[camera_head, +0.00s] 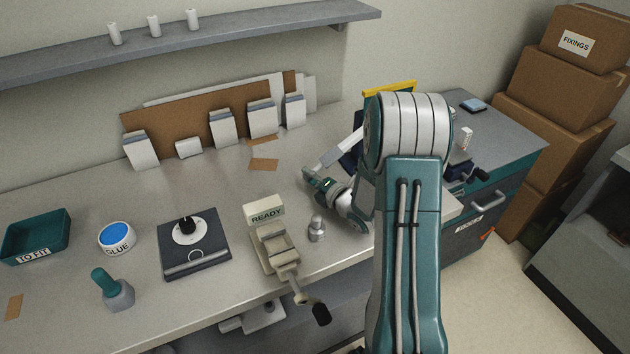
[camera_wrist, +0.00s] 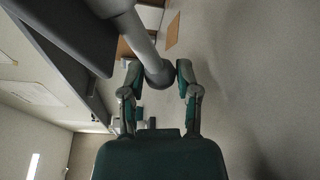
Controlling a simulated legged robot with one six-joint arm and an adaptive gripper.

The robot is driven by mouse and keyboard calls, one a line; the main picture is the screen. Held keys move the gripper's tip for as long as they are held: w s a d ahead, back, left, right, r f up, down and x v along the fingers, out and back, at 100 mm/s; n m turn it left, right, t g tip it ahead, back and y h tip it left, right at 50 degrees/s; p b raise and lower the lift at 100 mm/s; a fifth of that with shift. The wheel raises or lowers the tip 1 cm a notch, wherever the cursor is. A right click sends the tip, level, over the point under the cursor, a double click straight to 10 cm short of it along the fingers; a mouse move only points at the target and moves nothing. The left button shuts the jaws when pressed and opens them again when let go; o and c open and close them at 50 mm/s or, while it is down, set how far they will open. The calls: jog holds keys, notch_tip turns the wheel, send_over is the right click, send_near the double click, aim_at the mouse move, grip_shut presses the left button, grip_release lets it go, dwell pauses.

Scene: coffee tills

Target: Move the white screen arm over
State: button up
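The white screen arm (camera_head: 335,154) is a pale bar above the counter, sloping from near my gripper up to a dark screen (camera_head: 353,156), mostly hidden behind my own arm. In the wrist view the screen arm (camera_wrist: 138,42) comes in from the top and finishes in a rounded grey end (camera_wrist: 158,74). My gripper (camera_head: 316,178) is low over the counter at this end. In the wrist view its fingers (camera_wrist: 159,70) stand on either side of the rounded end and close against it, with no clear gap. The fingertips are small in the head view.
On the counter (camera_head: 200,190) stand a grey post (camera_head: 317,229), a vise with a READY sign (camera_head: 265,213), a black plate (camera_head: 195,250), a glue pot (camera_head: 117,238) and a teal tray (camera_head: 36,236). Stacked boxes (camera_head: 560,95) stand at right. The counter behind the vise is fairly clear.

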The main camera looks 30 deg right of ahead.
notch_tip(320, 180, up, 6)
jog(key=a, duration=0.2)
jog(key=shift+a, duration=0.15)
dwell(0.8)
jog(key=shift+s, duration=0.1)
jog(key=shift+a+r, duration=0.15)
jog(key=shift+r, duration=1.2)
jog(key=shift+a+r, duration=0.15)
jog(key=shift+r, duration=1.2)
jog(key=o, duration=0.9)
jog(key=shift+o, duration=0.2)
jog(key=v, duration=1.2)
